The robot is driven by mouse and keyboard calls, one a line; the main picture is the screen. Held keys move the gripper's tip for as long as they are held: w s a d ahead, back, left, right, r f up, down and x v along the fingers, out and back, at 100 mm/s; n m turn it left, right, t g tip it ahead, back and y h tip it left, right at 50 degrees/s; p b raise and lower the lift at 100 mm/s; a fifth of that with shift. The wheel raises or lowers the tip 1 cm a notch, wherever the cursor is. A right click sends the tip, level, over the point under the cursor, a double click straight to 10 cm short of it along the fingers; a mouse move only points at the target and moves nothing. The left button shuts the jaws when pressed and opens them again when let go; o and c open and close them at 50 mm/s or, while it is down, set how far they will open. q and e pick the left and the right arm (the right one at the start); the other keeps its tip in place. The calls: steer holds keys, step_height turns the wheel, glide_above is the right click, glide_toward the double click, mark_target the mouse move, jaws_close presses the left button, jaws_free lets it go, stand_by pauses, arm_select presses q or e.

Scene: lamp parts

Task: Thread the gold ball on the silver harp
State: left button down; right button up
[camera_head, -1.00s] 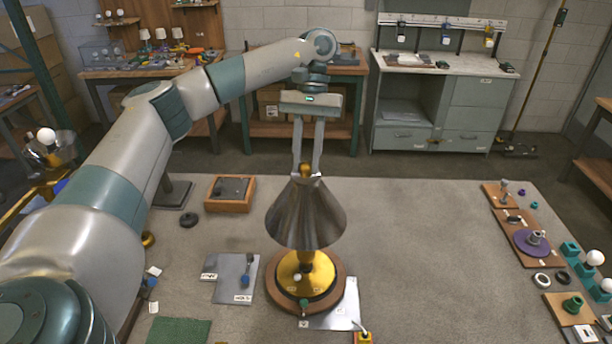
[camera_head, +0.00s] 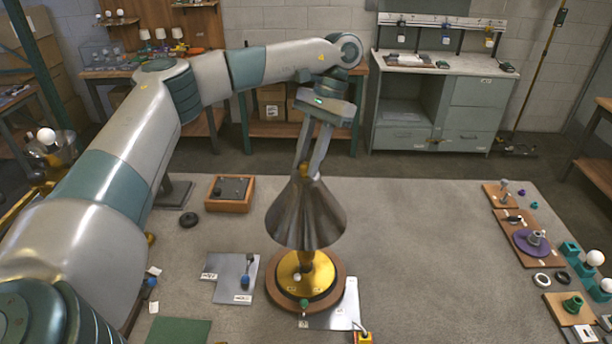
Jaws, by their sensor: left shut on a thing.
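The lamp stands upright in the middle of the table, with a silver-grey cone shade (camera_head: 306,216) over a gold base (camera_head: 305,270) on a round wooden disc. The gold ball (camera_head: 305,170) shows small at the top of the shade, between the fingertips of my left gripper (camera_head: 309,172). The left gripper reaches down from above, tilted, and is shut on the gold ball. The silver harp is hidden, apparently by the shade; I cannot tell how the ball sits on it. My right gripper is not in view.
A wooden tray (camera_head: 230,193) and a black ring (camera_head: 189,219) lie left of the lamp. A grey plate (camera_head: 229,284) lies near its left side. Wooden boards with parts, including a purple disc (camera_head: 532,243), line the right edge.

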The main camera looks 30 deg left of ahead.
arm_select(q)
steer(key=m+y, duration=0.1)
steer(key=m, duration=0.2)
steer(key=shift+d, duration=0.1)
steer(key=c, duration=1.6)
jaws_free()
steer(key=n+h, duration=0.1)
steer(key=n, duration=0.2)
steer(key=shift+f+n, duration=0.1)
steer(key=shift+n, duration=0.2)
steer(key=n, duration=0.1)
steer(key=n+h, duration=0.1)
steer(key=n, duration=0.1)
steer(key=shift+a+h+b, duration=0.25)
steer(key=shift+h+b, duration=0.05)
steer(key=shift+b, duration=0.05)
